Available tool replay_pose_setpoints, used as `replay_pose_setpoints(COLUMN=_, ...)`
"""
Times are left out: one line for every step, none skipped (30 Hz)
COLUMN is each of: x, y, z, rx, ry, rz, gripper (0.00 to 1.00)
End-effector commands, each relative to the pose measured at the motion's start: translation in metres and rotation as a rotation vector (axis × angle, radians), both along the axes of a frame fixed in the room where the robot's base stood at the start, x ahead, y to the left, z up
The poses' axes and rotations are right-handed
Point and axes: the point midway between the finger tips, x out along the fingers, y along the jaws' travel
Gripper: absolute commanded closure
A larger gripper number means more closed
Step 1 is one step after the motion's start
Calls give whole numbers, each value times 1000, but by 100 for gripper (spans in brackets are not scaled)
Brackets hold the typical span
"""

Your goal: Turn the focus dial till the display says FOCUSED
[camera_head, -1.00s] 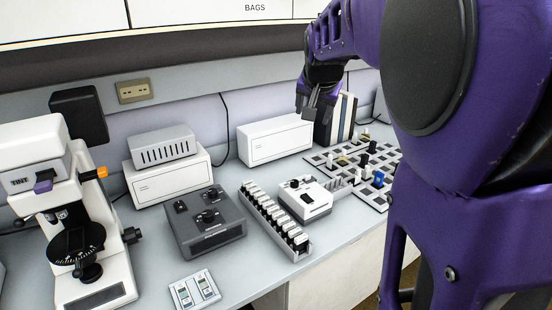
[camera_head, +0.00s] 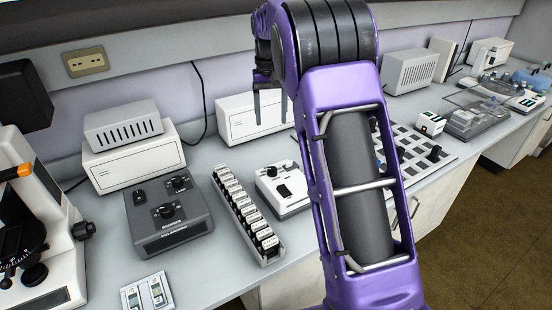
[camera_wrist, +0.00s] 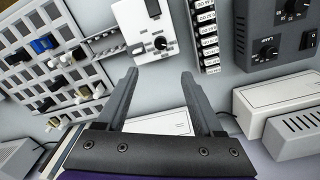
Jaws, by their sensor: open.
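My gripper (camera_head: 270,108) is open and empty, its fingers pointing down above the bench near the back white box. In the wrist view my gripper (camera_wrist: 158,78) has its fingers apart, with a small white unit (camera_wrist: 140,28) with a dial (camera_wrist: 160,43) beyond the tips. That white unit also shows in the head view (camera_head: 291,203). The white microscope (camera_head: 62,268) is cut off at the left edge; a black side knob (camera_head: 83,230) shows on it. I cannot tell which dial is the focus dial. No display text saying FOCUSED is readable.
A dark grey control box (camera_head: 165,228) with knobs stands left of a slide rack (camera_head: 270,254). White boxes (camera_head: 135,160) line the wall. A perforated board (camera_head: 440,159) lies right of my arm. A small two-part panel (camera_head: 146,294) lies at the front.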

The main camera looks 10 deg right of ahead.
Motion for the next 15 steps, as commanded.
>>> replay_pose_setpoints(x=1, y=-1, z=-2, rx=8, ry=8, rz=3, gripper=31)
replay_pose_setpoints(x=0, y=0, z=-3, rx=12, ry=13, rz=7, gripper=31)
replay_pose_setpoints(x=0, y=0, z=-5, rx=16, ry=19, rz=10, gripper=31)
replay_pose_setpoints(x=0, y=0, z=-7, rx=17, ry=22, rz=11, gripper=31)
replay_pose_setpoints(x=0, y=0, z=-9, rx=18, ry=23, rz=12, gripper=31)
replay_pose_setpoints(x=0, y=0, z=-13, rx=18, ry=24, rz=13, gripper=31)
replay_pose_setpoints(x=0, y=0, z=-16, rx=18, ry=24, rz=13, gripper=31)
replay_pose_setpoints(x=0, y=0, z=-21, rx=18, ry=25, rz=13, gripper=31)
replay_pose_setpoints(x=-1, y=0, z=-27, rx=18, ry=26, rz=13, gripper=31)
replay_pose_setpoints(x=-1, y=0, z=-33, rx=18, ry=25, rz=13, gripper=31)
replay_pose_setpoints(x=-1, y=0, z=-38, rx=17, ry=25, rz=13, gripper=31)
replay_pose_setpoints(x=-1, y=0, z=-47, rx=17, ry=26, rz=13, gripper=31)
replay_pose_setpoints(x=-1, y=0, z=-54, rx=17, ry=26, rz=13, gripper=31)
replay_pose_setpoints(x=-1, y=0, z=-61, rx=17, ry=26, rz=13, gripper=31)
replay_pose_setpoints(x=-1, y=0, z=-70, rx=17, ry=26, rz=13, gripper=31)
